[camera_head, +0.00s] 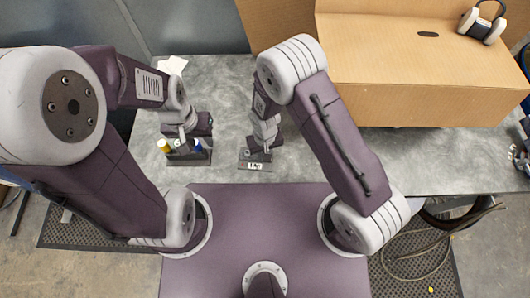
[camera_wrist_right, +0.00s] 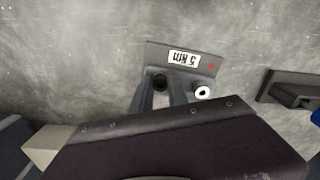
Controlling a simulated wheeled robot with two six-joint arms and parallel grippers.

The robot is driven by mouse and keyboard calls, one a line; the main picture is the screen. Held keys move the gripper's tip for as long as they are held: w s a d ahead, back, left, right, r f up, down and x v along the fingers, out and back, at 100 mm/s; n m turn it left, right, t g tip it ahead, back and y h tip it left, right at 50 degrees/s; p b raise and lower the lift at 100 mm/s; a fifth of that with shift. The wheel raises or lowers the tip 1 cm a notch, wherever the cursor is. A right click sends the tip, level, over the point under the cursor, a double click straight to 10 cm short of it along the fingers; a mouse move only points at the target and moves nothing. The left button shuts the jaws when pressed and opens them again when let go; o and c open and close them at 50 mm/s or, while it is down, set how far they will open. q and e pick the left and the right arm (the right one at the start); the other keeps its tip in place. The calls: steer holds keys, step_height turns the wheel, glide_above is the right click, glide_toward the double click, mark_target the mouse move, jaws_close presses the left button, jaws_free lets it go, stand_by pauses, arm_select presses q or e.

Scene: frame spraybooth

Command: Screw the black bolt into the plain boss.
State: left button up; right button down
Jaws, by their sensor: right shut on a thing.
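The small dark plate (camera_head: 243,164) lies on the grey bench and also shows in the right wrist view (camera_wrist_right: 218,54), with a white label reading upside down. A white-ringed boss (camera_wrist_right: 202,92) is on it, right of my right gripper (camera_wrist_right: 161,92). That gripper is shut on the black bolt (camera_wrist_right: 160,82), a dark round shape between its fingers over the plate. I see no plain boss; the bolt and fingers may hide it. Whether the bolt touches the plate is unclear. My left gripper (camera_head: 186,143) is over a dark holder; its jaw opening is unclear.
The dark holder (camera_head: 190,158) has yellow and blue pieces, left of the plate; its edge (camera_wrist_right: 290,88) shows in the wrist view. A big cardboard box (camera_head: 440,80) with a headset (camera_head: 482,22) stands at the back right. The bench front right is clear.

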steer(key=m, duration=0.4)
steer(key=shift+m, duration=0.3)
steer(key=shift+a, duration=0.1)
steer(key=m, duration=0.4)
steer(key=shift+m, duration=0.3)
steer(key=c, duration=1.6)
jaws_free()
steer(key=shift+o, duration=0.2)
steer(key=shift+a, duration=0.1)
